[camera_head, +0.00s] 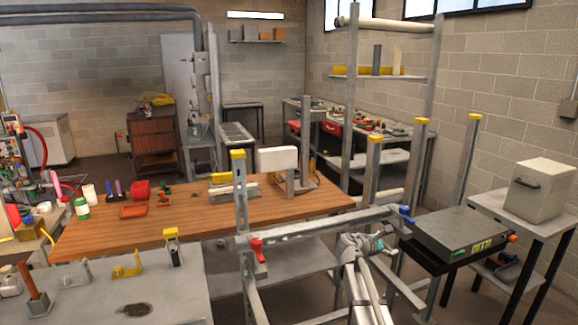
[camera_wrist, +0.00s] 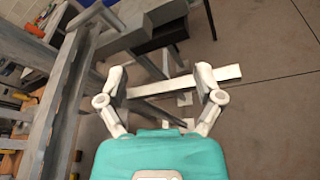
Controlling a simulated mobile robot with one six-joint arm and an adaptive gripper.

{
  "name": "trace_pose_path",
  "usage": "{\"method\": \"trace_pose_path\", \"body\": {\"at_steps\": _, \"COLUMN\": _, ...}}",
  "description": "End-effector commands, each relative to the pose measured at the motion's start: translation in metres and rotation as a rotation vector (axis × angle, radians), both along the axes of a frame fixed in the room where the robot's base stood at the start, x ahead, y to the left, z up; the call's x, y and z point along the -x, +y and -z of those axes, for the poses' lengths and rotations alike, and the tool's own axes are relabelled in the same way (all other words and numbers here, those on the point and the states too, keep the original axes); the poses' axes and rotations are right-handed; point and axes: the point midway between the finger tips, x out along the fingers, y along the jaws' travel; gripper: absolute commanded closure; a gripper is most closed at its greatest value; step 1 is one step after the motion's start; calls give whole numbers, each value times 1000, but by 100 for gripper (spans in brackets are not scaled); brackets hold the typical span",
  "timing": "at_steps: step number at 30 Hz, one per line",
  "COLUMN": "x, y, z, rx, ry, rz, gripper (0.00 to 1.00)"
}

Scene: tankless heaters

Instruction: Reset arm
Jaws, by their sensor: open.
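My gripper (camera_wrist: 161,95) shows large in the wrist view, with its two fingers spread apart and nothing between them. Behind the fingers, a pale bar of a metal frame (camera_wrist: 215,77) crosses the view, apart from the fingers as far as I can tell. In the head view my arm's end stands at the lower middle, in front of the grey metal frame (camera_head: 330,222). The fingers are too small there to make out clearly.
A dark grey flat unit (camera_head: 455,235) lies on a stand to the right. A white box (camera_head: 538,188) sits on a table (camera_head: 487,202) beyond it. A wooden workbench (camera_head: 110,245) with tools lies to the left. The wrist view shows bare floor (camera_wrist: 275,125) at the right.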

Motion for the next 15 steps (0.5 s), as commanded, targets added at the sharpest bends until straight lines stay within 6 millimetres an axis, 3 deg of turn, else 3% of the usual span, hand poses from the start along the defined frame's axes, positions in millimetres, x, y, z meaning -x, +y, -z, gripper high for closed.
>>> {"method": "trace_pose_path", "body": {"at_steps": 1, "x": 18, "y": 2, "z": 9, "rx": -81, "ry": -38, "rz": 36, "gripper": 15}}
{"method": "trace_pose_path", "body": {"at_steps": 8, "x": 80, "y": 20, "z": 54, "rx": -471, "ry": -216, "rz": 257, "gripper": 15}}
{"method": "trace_pose_path", "body": {"at_steps": 15, "x": 144, "y": 54, "z": 95, "rx": -834, "ry": -352, "rz": 547, "gripper": 15}}
